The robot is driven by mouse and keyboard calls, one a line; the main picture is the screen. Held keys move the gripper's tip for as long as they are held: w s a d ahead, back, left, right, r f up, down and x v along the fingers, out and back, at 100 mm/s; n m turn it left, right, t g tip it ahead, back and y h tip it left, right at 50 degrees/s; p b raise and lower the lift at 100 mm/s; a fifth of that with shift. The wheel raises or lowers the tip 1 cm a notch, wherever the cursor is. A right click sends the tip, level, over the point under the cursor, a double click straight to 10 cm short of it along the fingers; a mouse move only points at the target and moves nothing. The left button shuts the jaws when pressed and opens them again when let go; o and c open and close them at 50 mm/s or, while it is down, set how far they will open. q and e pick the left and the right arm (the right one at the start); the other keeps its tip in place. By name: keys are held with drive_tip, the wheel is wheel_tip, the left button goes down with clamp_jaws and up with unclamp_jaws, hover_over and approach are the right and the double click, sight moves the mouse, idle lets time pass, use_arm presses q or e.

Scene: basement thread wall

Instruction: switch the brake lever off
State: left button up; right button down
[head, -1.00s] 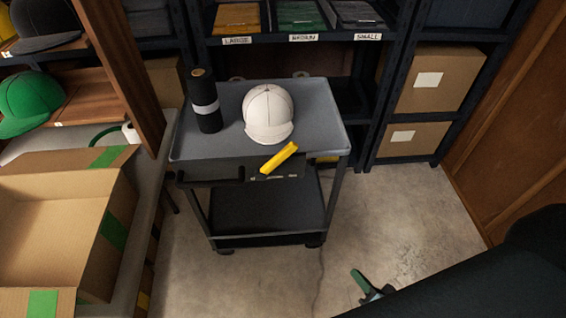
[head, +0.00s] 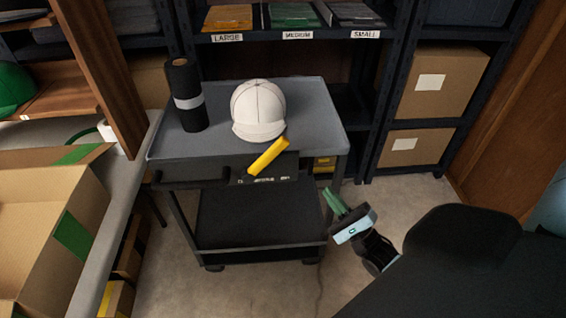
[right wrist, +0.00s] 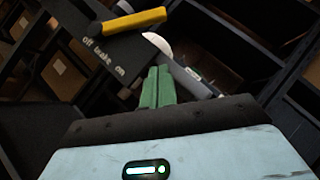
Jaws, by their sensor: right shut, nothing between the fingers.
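The yellow brake lever (head: 268,157) is on the front of the grey cart (head: 310,105), slanting up to the right over a dark label plate (head: 270,180). In the right wrist view the lever (right wrist: 134,20) lies above a plate (right wrist: 105,58) lettered "Off", "Brake" and "On". My right gripper (head: 333,200) has green fingers, shut and empty, low and to the right of the lever, apart from it. Its fingers (right wrist: 157,86) also show in the right wrist view, below the lever. My left gripper is not in view.
A white cap (head: 259,108) and a black roll (head: 186,95) stand on the cart top. An open cardboard box (head: 30,205) is at the left. Shelves with boxes (head: 437,92) stand behind. Bare floor (head: 420,200) lies right of the cart.

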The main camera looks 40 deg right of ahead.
sight(265, 160)
drive_tip(key=shift+w+r, duration=0.1)
idle(0.3)
drive_tip(key=shift+s+a+r+p+x, duration=0.15)
drive_tip(key=shift+a+r+p+x, duration=0.2)
drive_tip(key=shift+x, duration=1.75)
drive_tip(key=shift+s+a+r+p+x, duration=0.25)
drive_tip(key=shift+a+x, duration=0.2)
drive_tip(key=shift+x, duration=1.7)
drive_tip(key=shift+s+a+r+p+x, duration=0.15)
drive_tip(key=shift+a+p+x, duration=0.25)
drive_tip(key=shift+x, duration=1.7)
drive_tip(key=shift+r, duration=0.1)
